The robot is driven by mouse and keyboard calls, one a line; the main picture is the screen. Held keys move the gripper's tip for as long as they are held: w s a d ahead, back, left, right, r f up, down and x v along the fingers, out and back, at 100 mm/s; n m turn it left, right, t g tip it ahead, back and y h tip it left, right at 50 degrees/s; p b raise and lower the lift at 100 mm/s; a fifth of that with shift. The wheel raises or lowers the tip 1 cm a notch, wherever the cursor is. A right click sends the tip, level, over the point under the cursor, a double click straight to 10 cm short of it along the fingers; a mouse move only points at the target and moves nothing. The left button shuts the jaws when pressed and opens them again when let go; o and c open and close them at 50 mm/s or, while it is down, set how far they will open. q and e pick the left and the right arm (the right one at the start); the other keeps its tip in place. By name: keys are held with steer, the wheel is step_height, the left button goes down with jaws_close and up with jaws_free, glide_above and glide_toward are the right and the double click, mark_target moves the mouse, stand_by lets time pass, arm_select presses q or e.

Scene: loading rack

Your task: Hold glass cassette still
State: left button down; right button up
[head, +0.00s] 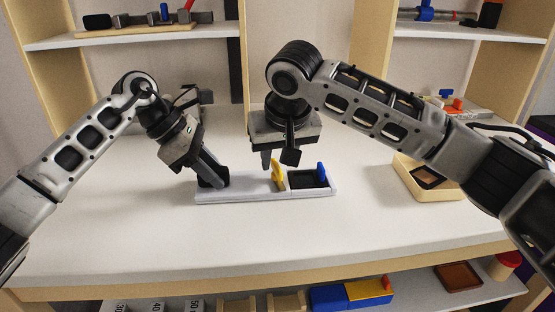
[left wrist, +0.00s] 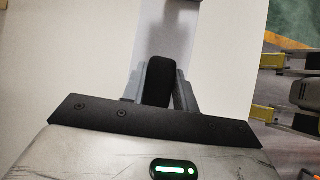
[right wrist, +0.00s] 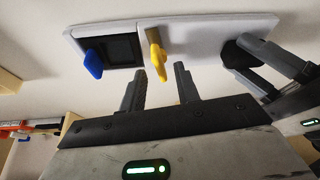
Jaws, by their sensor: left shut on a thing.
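The glass cassette (head: 240,197) looks like a long pale slab lying flat on the white worktop, with a black upright block (left wrist: 158,82) at its left end. My left gripper (head: 212,180) is shut on that block. On the slab a yellow tab (head: 279,174) stands near the middle. Beside it is a dark rectangular window (head: 305,180), with a blue tab (head: 321,171) at its right. My right gripper (right wrist: 160,76) is open and empty, fingers pointing down close to the yellow tab. I cannot tell whether they touch it.
A pale wooden tray (head: 437,192) with a brown piece stands on the worktop to the right. Shelves behind and below hold other parts. The worktop in front of the slab is clear. My two grippers are close together over the slab.

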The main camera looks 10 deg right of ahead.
steer(key=shift+w+f, duration=0.25)
steer(key=shift+f, duration=0.3)
jaws_close()
